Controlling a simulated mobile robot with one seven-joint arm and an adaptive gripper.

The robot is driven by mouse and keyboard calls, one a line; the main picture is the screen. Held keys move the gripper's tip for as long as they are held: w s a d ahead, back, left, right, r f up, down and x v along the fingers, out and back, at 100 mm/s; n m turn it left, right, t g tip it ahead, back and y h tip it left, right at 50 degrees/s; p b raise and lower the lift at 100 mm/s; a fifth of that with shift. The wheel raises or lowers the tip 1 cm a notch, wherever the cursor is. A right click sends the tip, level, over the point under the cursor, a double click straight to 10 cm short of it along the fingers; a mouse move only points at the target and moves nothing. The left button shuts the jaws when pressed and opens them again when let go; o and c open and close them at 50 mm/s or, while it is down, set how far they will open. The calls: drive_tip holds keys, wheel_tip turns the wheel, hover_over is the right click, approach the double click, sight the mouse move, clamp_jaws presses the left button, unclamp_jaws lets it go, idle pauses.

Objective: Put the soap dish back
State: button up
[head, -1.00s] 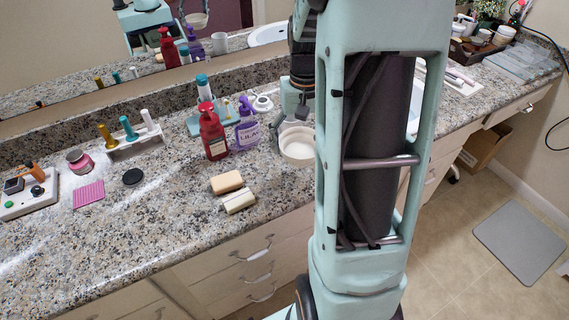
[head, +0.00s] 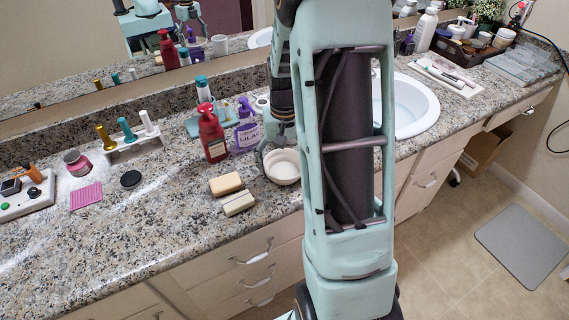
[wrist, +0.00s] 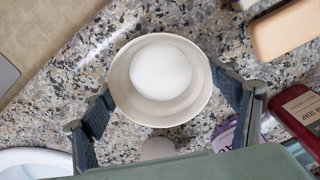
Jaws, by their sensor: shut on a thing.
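The soap dish (head: 283,173) is a round, cream-white bowl near the counter's front part, right of two soap bars. In the wrist view the soap dish (wrist: 119,92) is upright with a paler oval inside; I cannot tell if that is soap or its floor. My gripper (wrist: 160,79) is shut on the dish, one finger at each side of its rim. In the head view my gripper (head: 272,143) is partly hidden behind my arm. I cannot tell whether the dish touches the counter.
A tan soap bar (head: 225,184) and a paler bar (head: 238,203) lie left of the dish. A red pump bottle (head: 213,136) and a purple bottle (head: 247,133) stand behind. The sink (head: 412,107) is at right. Bare counter (head: 150,230) lies at front left.

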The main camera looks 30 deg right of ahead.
sight(285, 173)
drive_tip(key=shift+f, duration=0.2)
drive_tip(key=o, duration=1.2)
drive_tip(key=shift+r, duration=0.1)
drive_tip(key=shift+c, duration=0.2)
drive_tip(key=shift+r, duration=0.1)
wheel_tip(285, 173, up, 12)
drive_tip(key=p, duration=0.2)
